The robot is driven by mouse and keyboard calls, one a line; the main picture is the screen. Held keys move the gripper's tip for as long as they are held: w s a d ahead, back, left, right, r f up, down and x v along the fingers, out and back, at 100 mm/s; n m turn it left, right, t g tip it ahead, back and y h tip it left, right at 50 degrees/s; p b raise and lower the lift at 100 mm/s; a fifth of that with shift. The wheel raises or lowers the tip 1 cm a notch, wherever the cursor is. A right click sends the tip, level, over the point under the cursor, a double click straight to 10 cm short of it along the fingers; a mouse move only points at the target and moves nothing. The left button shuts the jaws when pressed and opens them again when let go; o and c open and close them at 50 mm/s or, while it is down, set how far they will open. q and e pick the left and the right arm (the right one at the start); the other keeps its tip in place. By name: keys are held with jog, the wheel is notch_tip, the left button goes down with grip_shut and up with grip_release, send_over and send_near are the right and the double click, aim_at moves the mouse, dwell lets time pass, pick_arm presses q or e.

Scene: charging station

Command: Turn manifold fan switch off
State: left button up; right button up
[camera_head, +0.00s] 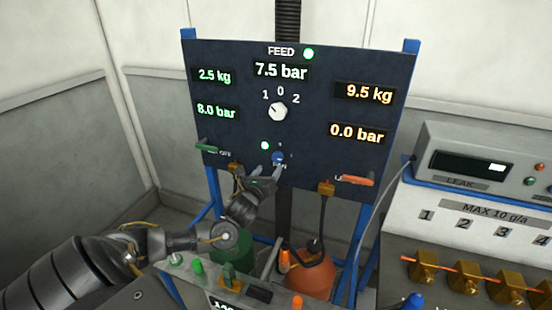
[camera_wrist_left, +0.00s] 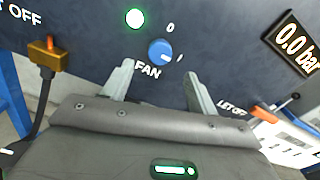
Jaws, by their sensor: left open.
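The manifold fan switch is a small round blue knob (camera_head: 278,156) low in the middle of the dark panel (camera_head: 230,85). In the left wrist view the knob (camera_wrist_left: 160,52) has a white mark and sits above the word FAN, with a 0 above it. A lit green lamp (camera_wrist_left: 135,18) is up and left of it. My left gripper (camera_head: 271,173) is just below the knob. In the wrist view its fingers (camera_wrist_left: 159,80) are spread to either side below the knob, with nothing between them. Whether they touch the panel cannot be told. My right gripper is not in view.
A white FEED selector (camera_head: 278,112) is above the knob. Green (camera_head: 206,148) and orange (camera_head: 357,181) valve handles stick out at the panel's sides. An orange container (camera_head: 311,275) and a green one (camera_head: 232,245) stand below. A grey leak-test unit (camera_head: 445,135) is at right.

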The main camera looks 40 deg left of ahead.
aim_at(276, 158)
pick_arm(q)
jog(key=p+x, duration=0.2)
jog(key=x, duration=0.6)
jog(key=shift+w, duration=0.2)
jog(key=c, duration=1)
